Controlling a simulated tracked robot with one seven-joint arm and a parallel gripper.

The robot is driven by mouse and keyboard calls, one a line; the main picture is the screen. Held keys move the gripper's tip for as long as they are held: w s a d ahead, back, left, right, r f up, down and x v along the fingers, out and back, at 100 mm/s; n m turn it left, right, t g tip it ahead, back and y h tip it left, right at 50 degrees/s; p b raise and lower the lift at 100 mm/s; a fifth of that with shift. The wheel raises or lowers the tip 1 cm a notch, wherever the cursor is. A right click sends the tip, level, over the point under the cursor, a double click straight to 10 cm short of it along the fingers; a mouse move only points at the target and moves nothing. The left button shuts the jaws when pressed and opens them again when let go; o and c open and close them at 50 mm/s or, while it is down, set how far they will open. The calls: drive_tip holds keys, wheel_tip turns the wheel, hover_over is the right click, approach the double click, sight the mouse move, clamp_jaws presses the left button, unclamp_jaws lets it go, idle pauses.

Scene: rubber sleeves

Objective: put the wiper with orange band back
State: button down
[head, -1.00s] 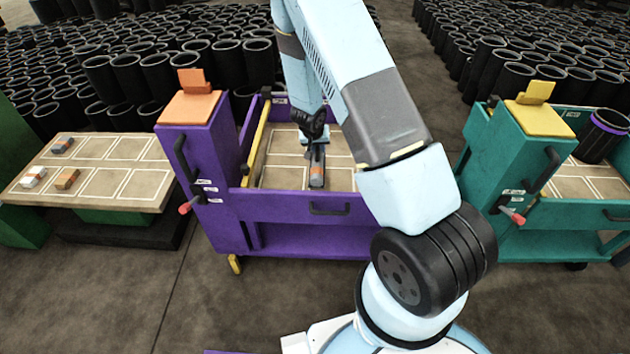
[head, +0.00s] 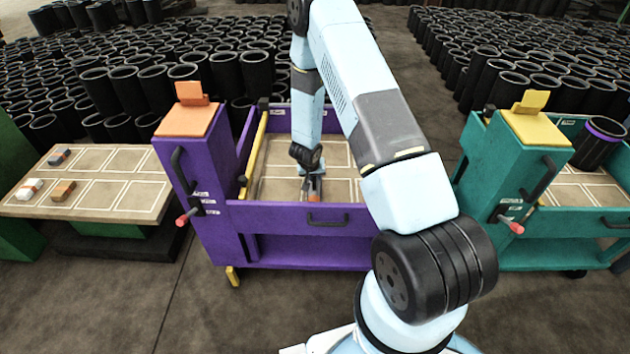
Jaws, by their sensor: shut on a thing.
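My gripper (head: 311,178) is inside the purple cart (head: 290,219), low over its tan, white-lined floor. It is shut on the wiper with orange band (head: 315,188), a small dark grey piece with an orange part. The wiper is close to the cart's front wall. My wrist hides part of it, and I cannot tell whether it touches the floor. On the side table (head: 108,175) at left, lined into cells, lie a blue-grey block (head: 59,156), a white block (head: 28,188) and a brown-orange block (head: 63,190). Several table cells are empty.
The purple cart has an orange-topped post (head: 188,120) and a yellow bar (head: 254,150) at its left. A teal cart (head: 520,160) at right holds a black sleeve with a purple band (head: 600,143). Black sleeves (head: 130,85) crowd the back. Floor between carts is clear.

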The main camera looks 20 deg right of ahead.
wheel_tip(320, 180, down, 2)
drive_tip(key=shift+f, duration=0.1)
drive_tip(key=c, duration=1)
unclamp_jaws()
